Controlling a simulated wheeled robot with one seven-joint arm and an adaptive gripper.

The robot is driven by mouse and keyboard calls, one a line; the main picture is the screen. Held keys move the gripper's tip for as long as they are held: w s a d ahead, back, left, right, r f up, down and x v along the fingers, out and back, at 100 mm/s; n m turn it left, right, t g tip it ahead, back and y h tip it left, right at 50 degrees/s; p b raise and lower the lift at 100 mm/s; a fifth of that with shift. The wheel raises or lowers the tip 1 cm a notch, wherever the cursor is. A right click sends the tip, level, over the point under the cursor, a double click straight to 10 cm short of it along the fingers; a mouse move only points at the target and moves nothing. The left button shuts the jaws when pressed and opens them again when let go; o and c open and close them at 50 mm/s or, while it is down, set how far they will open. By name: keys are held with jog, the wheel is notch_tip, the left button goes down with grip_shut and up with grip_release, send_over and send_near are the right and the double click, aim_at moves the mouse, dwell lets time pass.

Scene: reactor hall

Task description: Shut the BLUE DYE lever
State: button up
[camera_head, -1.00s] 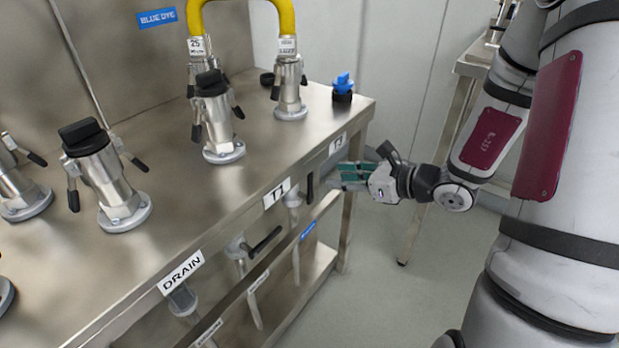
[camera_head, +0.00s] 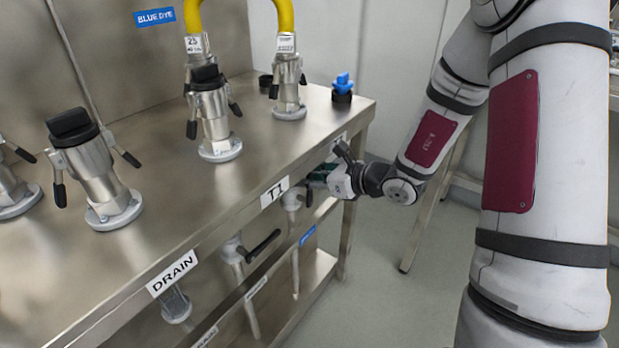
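Under the bench's front edge, a pipe valve (camera_head: 292,200) has a short black lever (camera_head: 309,196) at its right side that appears to hang down. My gripper (camera_head: 316,179), with dark green fingers, reaches under the bench from the right, close beside this lever. The fingertips are partly hidden, so I cannot tell contact or opening. Another valve further left has a black lever (camera_head: 262,245) pointing right.
The steel bench (camera_head: 255,150) carries several capped couplings, a yellow hose (camera_head: 287,15) and a blue fitting (camera_head: 343,82). A BLUE DYE sign (camera_head: 154,16) is on the back panel. T1 (camera_head: 274,192) and DRAIN (camera_head: 172,273) labels mark the front edge.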

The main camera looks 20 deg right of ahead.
grip_shut()
jog(key=shift+d, duration=0.1)
jog(key=w+d+f+m+g+y+p, duration=0.1)
jog(key=w+d+f+m+y+p, duration=0.3)
jog(key=m, duration=0.9)
jog(key=shift+w+d+f+m+y+p, duration=0.35)
jog(key=shift+d+f+y+p, duration=0.9)
jog(key=shift+f, duration=0.95)
jog(key=shift+y, duration=0.35)
jog(key=shift+o, duration=1.1)
grip_release()
